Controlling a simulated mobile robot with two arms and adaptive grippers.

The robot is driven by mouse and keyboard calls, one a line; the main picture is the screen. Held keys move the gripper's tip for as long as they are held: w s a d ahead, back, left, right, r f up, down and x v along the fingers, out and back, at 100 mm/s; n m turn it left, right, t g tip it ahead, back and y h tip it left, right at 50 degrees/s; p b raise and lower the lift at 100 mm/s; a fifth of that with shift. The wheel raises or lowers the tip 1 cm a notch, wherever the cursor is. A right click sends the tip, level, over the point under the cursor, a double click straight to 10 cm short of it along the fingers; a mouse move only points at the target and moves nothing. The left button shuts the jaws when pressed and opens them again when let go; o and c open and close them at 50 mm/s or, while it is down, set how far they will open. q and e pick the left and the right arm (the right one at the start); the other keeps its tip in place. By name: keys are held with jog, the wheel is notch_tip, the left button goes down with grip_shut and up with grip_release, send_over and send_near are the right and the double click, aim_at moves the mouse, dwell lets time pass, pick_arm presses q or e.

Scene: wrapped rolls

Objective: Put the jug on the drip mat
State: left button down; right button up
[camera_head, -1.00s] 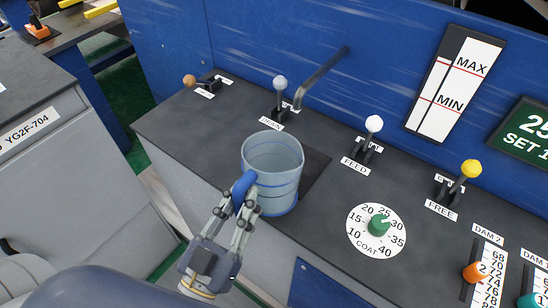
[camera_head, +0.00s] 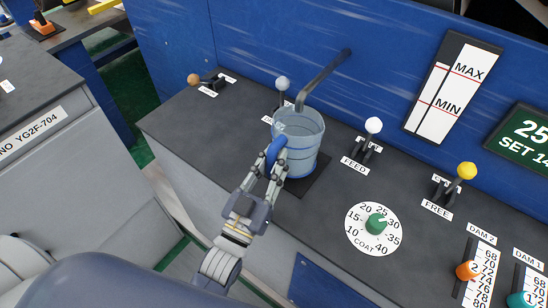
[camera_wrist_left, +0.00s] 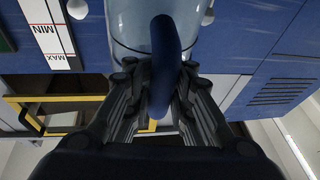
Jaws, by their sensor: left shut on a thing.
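The jug (camera_head: 306,150) is a translucent grey-blue bucket shape with blue bands and a blue handle. It stands upright over the dark drip mat (camera_head: 321,181), which shows at its right and front. I cannot tell whether its base touches the mat. My left gripper (camera_head: 268,168) is shut on the handle, on the jug's near left side. In the left wrist view the blue handle (camera_wrist_left: 163,65) lies between the fingers, with the jug wall (camera_wrist_left: 130,25) behind it. My right gripper is not in view.
A bent grey spout (camera_head: 325,77) ends over the jug's rim. A grey-knobbed lever (camera_head: 282,84) stands behind the jug, and the white-knobbed feed lever (camera_head: 373,126) stands to its right. The coat dial (camera_head: 376,223) is at the right front.

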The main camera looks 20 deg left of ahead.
pick_arm(q)
jog(key=shift+s+r, duration=0.15)
jog(key=shift+f+b, duration=0.35)
jog(key=shift+f, duration=0.25)
jog(key=c, duration=1.4)
grip_release()
jog(key=shift+o, duration=0.2)
